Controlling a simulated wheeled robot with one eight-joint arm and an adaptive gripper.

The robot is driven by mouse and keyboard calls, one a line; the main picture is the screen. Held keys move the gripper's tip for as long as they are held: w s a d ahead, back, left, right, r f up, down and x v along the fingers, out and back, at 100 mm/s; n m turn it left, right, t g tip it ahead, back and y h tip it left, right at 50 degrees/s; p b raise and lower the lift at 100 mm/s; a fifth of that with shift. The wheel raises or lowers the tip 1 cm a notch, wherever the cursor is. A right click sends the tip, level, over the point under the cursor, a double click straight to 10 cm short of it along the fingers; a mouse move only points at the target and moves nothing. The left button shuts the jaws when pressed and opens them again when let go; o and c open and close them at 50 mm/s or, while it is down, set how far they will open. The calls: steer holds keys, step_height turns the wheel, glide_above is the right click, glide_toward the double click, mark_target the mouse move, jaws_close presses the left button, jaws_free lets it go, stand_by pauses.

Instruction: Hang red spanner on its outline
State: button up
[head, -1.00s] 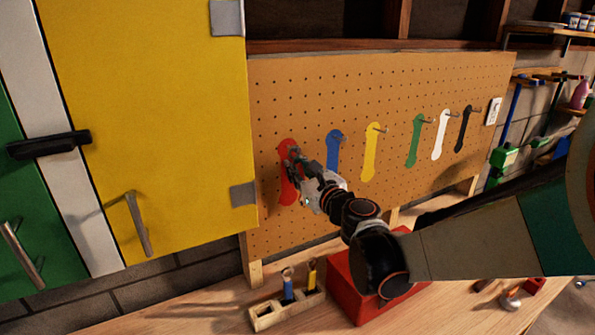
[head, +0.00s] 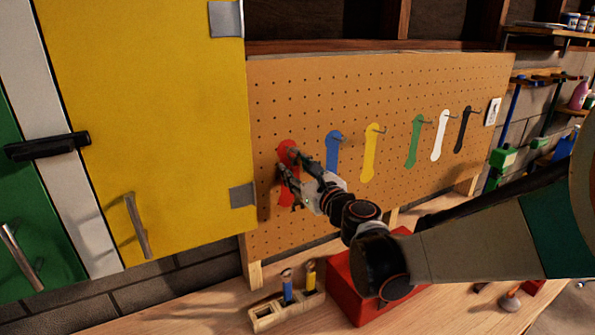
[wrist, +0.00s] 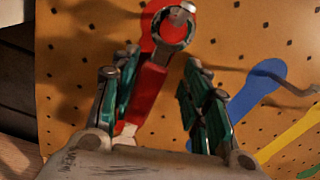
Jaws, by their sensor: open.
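The red spanner (wrist: 150,92) is against the pegboard over the red outline (head: 287,149). In the wrist view its metal ring (wrist: 160,40) surrounds or overlaps the tip of a peg (wrist: 184,9), and its red handle runs down between my fingers. My gripper (head: 291,166) is open, with one finger on each side of the handle. The fingers look apart from the handle in the wrist view (wrist: 160,75). In the head view my gripper hides most of the spanner.
Blue (head: 333,152), yellow (head: 371,155), green (head: 415,140), white (head: 440,135) and black outlines with pegs line the pegboard (head: 300,95) to the right. A yellow cabinet (head: 150,100) is at left. A wooden holder (head: 265,317) and red box (head: 345,290) stand on the bench below.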

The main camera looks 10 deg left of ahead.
steer(key=v, duration=1.2)
steer(key=s+d+f+n+g+h+b, duration=0.3)
steer(key=s+d+f+n+h+b, duration=0.1)
steer(key=s+d+f+n, duration=0.5)
steer(key=s+d+f+n+g+h+b, duration=0.4)
steer(key=s+d+f+n, duration=0.5)
steer(key=s+d+n, duration=0.4)
steer(key=d+n+h+b, duration=0.1)
steer(key=n+h, duration=0.1)
steer(key=n, duration=0.2)
steer(key=shift+s+d+h, duration=0.3)
steer(key=shift+d+h, duration=0.05)
steer(key=shift+h, duration=0.05)
